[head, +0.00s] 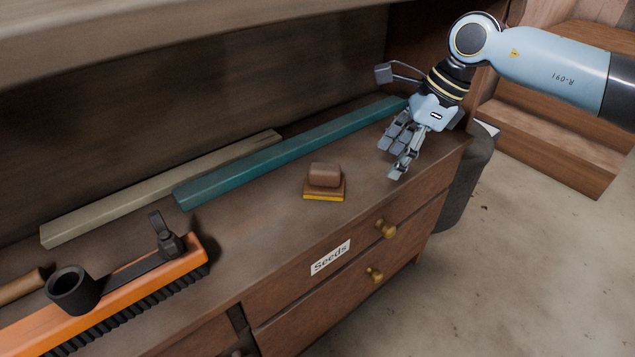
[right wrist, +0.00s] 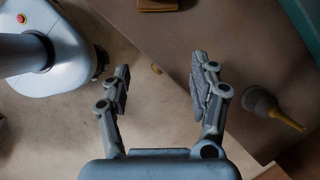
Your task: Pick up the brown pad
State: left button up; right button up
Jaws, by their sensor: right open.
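The brown pad (head: 325,190) is a flat brown square with a yellow lower edge. It lies on the dresser top (head: 262,222), with a rounded brown block (head: 325,174) resting on it. In the right wrist view part of the pad (right wrist: 157,8) shows at the top edge, cut off by the frame. My right gripper (head: 392,160) is open and empty, above the dresser's right end, right of the pad and apart from it. In its wrist view the fingers (right wrist: 158,90) stand wide apart with nothing between them. My left gripper is not in view.
A long teal bar (head: 290,150) and a beige bar (head: 160,188) lie behind the pad. Drawers with brass knobs (head: 386,229) face front. A grey bulb-shaped object (right wrist: 262,103) lies right of the gripper.

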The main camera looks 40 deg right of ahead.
aim_at(327, 167)
jog(key=w+a, duration=0.4)
jog(key=a, duration=0.1)
jog(key=w+a+b, duration=0.1)
jog(key=w+a, duration=0.1)
jog(key=a, duration=0.1)
jog(key=shift+w, duration=0.35)
jog(key=b+x, duration=0.1)
jog(key=x, duration=0.4)
jog(key=shift+f, duration=0.1)
grip_shut()
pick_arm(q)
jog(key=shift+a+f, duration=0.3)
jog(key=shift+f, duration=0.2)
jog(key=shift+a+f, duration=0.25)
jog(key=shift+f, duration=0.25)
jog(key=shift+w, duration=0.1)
